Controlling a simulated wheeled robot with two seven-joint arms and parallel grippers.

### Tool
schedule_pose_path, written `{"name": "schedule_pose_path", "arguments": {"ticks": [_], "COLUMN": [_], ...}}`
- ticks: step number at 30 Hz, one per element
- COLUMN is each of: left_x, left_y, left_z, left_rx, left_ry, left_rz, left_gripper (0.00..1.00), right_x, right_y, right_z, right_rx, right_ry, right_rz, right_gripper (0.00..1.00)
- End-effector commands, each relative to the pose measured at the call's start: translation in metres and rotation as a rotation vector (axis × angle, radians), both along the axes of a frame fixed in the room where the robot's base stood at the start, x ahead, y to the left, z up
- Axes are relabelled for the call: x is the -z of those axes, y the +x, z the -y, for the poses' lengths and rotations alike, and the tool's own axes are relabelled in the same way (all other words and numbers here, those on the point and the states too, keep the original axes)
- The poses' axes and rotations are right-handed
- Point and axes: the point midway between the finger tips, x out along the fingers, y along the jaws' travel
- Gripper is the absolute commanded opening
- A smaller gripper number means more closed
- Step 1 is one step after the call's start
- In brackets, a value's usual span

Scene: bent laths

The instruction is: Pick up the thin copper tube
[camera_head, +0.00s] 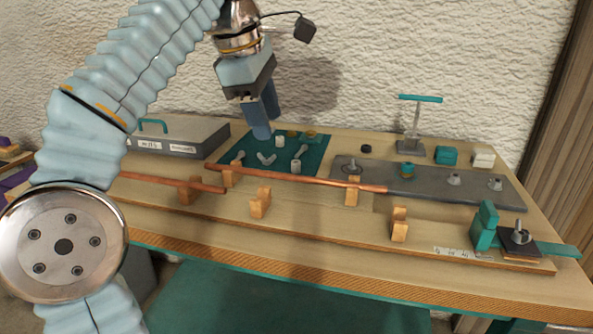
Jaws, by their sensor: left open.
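Two copper tubes lie on wooden supports. The longer-showing copper tube (300,178) runs from the middle left to the right across the bench. The other copper tube (165,180) lies at the left, its left end hidden behind my arm. They look alike in thickness, so I cannot tell which is the thin one. My left gripper (261,132) points down above the green mat, behind the longer-showing tube and apart from both tubes. It is open and empty; its fingers overlap in this view. My right gripper is not in view.
The green mat (231,155) holds small fittings. A grey plate (430,187) with knobs lies at the right, a T-handled stand (411,140) behind it. Wooden supports (260,203) stand along the front board. A teal clamp (485,225) sits at the right end. A grey case (180,137) stands back left.

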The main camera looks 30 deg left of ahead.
Motion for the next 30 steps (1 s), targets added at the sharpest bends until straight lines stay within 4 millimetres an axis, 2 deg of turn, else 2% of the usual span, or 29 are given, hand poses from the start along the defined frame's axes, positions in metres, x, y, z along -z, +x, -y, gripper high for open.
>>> {"name": "schedule_pose_path", "arguments": {"ticks": [6,9,14,24,30], "left_x": [0.046,0.060,0.070,0.112,0.114], "left_y": [0.014,0.019,0.023,0.042,0.043], "left_z": [0.002,0.004,0.005,0.013,0.013], "left_rx": [-0.003,-0.001,-0.001,-0.002,-0.001], "left_ry": [-0.001,-0.001,-0.002,-0.002,-0.003], "left_rz": [-0.004,-0.003,-0.002,-0.002,-0.001], "left_gripper": [0.45,0.45,0.45,0.45,0.45], "right_x": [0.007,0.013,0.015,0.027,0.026], "right_y": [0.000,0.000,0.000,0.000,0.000], "right_z": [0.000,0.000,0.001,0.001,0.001], "right_rx": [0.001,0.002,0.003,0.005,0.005], "right_ry": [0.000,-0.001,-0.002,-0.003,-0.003], "right_rz": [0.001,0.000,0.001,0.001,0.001], "right_gripper": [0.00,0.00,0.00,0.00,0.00]}}
